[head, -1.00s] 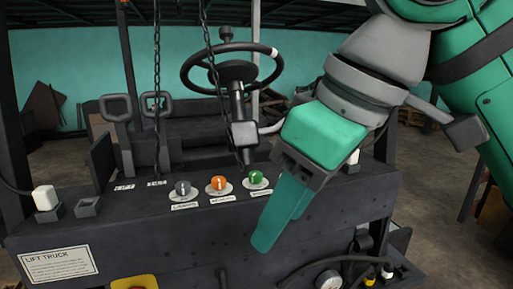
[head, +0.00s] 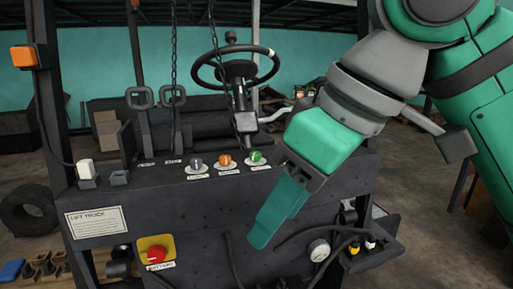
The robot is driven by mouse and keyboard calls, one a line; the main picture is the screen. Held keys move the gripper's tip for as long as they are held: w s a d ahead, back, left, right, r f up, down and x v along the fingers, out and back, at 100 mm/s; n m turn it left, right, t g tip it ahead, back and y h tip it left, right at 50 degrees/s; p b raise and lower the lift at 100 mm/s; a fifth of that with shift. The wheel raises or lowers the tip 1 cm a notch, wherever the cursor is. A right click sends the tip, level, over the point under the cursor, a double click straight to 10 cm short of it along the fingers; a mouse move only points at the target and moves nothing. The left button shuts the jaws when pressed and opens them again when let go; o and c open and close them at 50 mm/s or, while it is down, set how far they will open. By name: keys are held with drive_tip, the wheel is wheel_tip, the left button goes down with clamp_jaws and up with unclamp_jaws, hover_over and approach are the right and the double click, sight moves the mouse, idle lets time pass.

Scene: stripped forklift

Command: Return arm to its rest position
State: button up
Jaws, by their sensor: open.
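My arm comes in from the upper right in the head view. My gripper (head: 272,218) points down and to the left, with its teal fingers seen nearly edge-on. It is open, and nothing shows between the fingers. It appears in front of the dark face of the lift truck (head: 190,225). I cannot tell how far it is from that face.
Left of the gripper are an orange knob (head: 224,160), a green knob (head: 256,158) and a red battery button (head: 156,254). A steering wheel (head: 235,68) stands behind. A gauge (head: 318,250) and hoses sit at lower right. A tyre (head: 28,212) lies left.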

drive_tip(key=w+a+f+m+t+y, duration=0.3)
drive_tip(key=w+f+t+y, duration=0.15)
drive_tip(key=w+f, duration=0.4)
drive_tip(key=w+a+f+m+t+y, duration=0.25)
drive_tip(key=w+f+y, duration=0.3)
drive_tip(key=w, duration=0.55)
wheel_tip(320, 180, down, 20)
drive_tip(key=f+m+t+h, duration=0.1)
drive_tip(key=m+t+h, duration=0.5)
drive_tip(key=m+t, duration=0.25)
drive_tip(key=s+d+f+m+g+h, duration=0.1)
drive_tip(key=s+f+m+g+h, duration=0.15)
drive_tip(key=s+f+h, duration=1.05)
drive_tip(key=s+f+n+y, duration=0.2)
drive_tip(key=s+f+n, duration=0.1)
drive_tip(key=s, duration=1)
drive_tip(key=s+d+f+n+y, duration=0.1)
drive_tip(key=s+f+n+y, duration=0.1)
drive_tip(key=s, duration=1.2)
wheel_tip(320, 180, down, 2)
drive_tip(key=shift+s+d+f+n+g+y, duration=0.15)
drive_tip(key=shift+s+n+g+y, duration=0.15)
drive_tip(key=shift+n, duration=0.15)
